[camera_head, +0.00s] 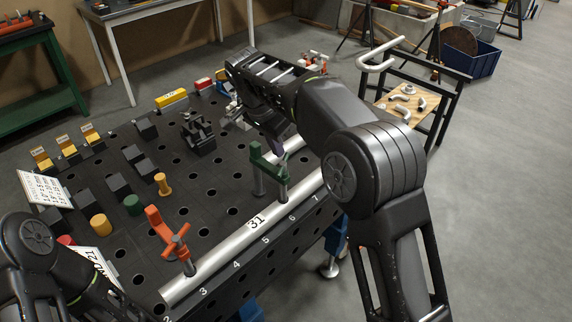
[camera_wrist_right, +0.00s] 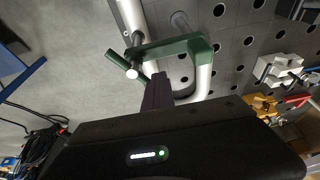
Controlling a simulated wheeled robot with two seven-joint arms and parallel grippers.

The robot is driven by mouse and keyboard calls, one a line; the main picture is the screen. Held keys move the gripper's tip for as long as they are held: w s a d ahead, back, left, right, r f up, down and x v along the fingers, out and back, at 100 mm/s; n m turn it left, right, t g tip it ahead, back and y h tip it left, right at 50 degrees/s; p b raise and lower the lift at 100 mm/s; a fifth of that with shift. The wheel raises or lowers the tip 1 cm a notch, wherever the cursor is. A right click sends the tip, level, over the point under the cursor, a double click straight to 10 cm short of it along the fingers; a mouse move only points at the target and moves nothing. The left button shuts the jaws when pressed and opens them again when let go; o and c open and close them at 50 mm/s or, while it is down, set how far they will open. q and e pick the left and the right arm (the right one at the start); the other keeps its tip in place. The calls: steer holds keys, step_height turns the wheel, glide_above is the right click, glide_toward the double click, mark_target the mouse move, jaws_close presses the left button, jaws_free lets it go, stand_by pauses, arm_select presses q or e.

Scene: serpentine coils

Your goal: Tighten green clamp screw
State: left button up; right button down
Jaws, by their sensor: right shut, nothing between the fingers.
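The green clamp (camera_head: 262,160) stands on the perforated black table over the silver pipe (camera_head: 232,240). In the right wrist view, the green clamp (camera_wrist_right: 190,46) shows its arm, its dark screw and a green crossbar handle (camera_wrist_right: 118,61) set at an angle. My right gripper (camera_head: 279,147) hangs just above and beside the clamp, its body partly hidden by my forearm. In the wrist view its dark fingers (camera_wrist_right: 158,90) are closed together and empty, beside the end of the handle; whether they touch it I cannot tell. My left arm shows at the lower left, its gripper out of view.
An orange clamp (camera_head: 168,236) grips the pipe nearer the front. Several black blocks, yellow pegs (camera_head: 162,184) and a dark fixture (camera_head: 198,132) stand on the table. A cart with a wooden board (camera_head: 408,104) stands beyond my right arm. The floor at right is clear.

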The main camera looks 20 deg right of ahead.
steer(key=shift+d, duration=0.1)
stand_by(0.5)
steer(key=v, duration=0.2)
steer(key=shift+r, duration=0.3)
steer(key=p+v, duration=0.3)
steer(key=v, duration=0.2)
steer(key=c, duration=2.2)
jaws_free()
